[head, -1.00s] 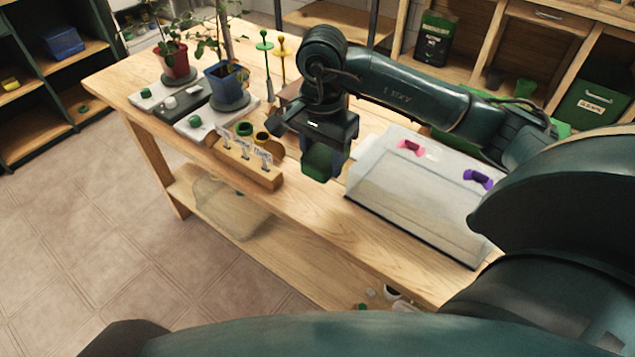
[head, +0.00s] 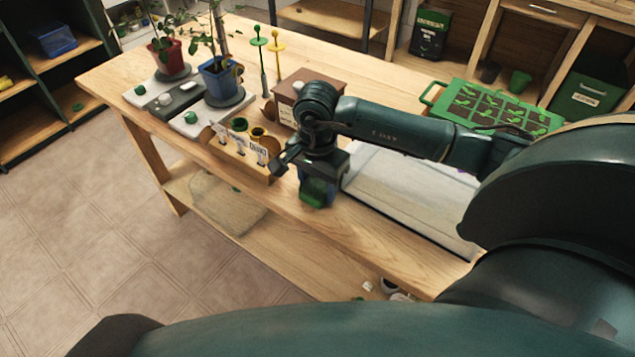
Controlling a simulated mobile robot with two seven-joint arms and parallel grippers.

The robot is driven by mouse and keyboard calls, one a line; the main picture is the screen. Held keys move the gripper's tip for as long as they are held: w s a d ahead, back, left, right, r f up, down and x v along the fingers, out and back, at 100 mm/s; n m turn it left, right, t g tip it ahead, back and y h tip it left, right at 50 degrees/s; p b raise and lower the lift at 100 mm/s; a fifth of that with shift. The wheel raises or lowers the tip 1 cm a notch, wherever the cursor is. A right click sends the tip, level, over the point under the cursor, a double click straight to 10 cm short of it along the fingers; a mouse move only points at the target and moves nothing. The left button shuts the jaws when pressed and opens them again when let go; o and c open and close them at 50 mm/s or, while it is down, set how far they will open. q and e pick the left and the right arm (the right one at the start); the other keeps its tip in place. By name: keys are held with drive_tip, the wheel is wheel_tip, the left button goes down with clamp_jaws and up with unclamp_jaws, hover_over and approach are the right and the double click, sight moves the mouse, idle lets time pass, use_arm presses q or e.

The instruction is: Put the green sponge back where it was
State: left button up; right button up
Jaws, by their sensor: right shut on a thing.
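My right gripper (head: 316,196) is shut on the green sponge (head: 314,191), which shows only partly between the dark fingers. The gripper points down near the front edge of the wooden bench (head: 352,236), between the wooden label holder (head: 240,158) and the pale clear-lidded tray (head: 400,198). I cannot tell whether the sponge touches the bench top. My left gripper is not in view.
A wooden box (head: 291,98) stands behind my right gripper. A red pot (head: 172,62) and a blue pot (head: 222,82) with plants stand at the back left. A green seedling tray (head: 490,108) is at the back right. Bare bench top lies along the front edge.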

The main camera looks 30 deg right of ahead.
sight(317, 184)
drive_tip(key=o, duration=0.9)
wheel_tip(317, 184, up, 12)
drive_tip(key=shift+a+r, duration=0.1)
idle(0.5)
